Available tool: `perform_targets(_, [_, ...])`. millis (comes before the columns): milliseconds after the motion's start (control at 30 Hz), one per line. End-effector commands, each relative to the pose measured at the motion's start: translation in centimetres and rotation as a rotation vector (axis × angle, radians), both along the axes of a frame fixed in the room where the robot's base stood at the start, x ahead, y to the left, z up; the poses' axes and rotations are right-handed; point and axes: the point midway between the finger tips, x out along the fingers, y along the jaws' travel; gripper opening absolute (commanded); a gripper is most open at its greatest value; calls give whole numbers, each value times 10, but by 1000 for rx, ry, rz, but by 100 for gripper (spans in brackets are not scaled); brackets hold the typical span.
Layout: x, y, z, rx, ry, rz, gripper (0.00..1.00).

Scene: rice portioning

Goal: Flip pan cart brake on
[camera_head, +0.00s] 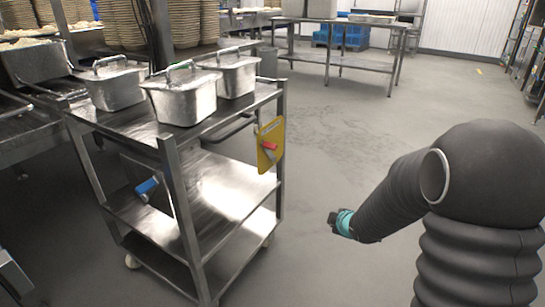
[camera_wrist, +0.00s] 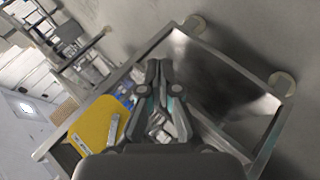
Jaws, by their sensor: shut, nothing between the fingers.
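The pan cart (camera_head: 230,190) is a steel, shelved cart on casters at left centre of the head view. A yellow plate (camera_head: 266,158) with a red lever (camera_head: 268,146) hangs at its right end, and a blue lever (camera_head: 147,187) sits on a grey plate on its near side. I cannot tell which lever is the brake. In the wrist view the yellow plate (camera_wrist: 92,128) shows left of my fingers, with a pale bar on it. My gripper (camera_head: 334,222) is shut and empty, right of the cart and apart from it; its fingers also show in the wrist view (camera_wrist: 158,66).
Lidded steel pans (camera_head: 182,98) stand on the cart's top. Casters show in the wrist view (camera_wrist: 282,83). A steel work table (camera_head: 345,50) stands at the back, with blue crates (camera_head: 345,36) behind it. A machine with stacked trays is at left. The grey floor right of the cart is clear.

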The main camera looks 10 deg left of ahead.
Motion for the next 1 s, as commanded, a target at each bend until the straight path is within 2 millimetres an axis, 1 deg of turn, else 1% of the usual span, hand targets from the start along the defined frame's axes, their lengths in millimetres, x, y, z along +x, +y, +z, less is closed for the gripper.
perform_targets(33, [8,11,-4,-11,-46,70,0])
perform_targets(133, [21,33,-1,-35,-162,220,0])
perform_targets(267, [32,62,13,-63,-334,402,0])
perform_targets(367, [35,83,32,-84,-485,530,0])
perform_targets(533, [29,114,79,-125,-774,713,0])
perform_targets(600, [23,123,96,-141,-883,768,0])
perform_targets(700, [13,131,115,-165,-1014,822,0])
perform_targets(800, [7,135,128,-193,-1112,848,0])
perform_targets(867, [5,136,132,-210,-1145,853,0])
perform_targets(1000, [5,136,133,-240,-1164,860,0])
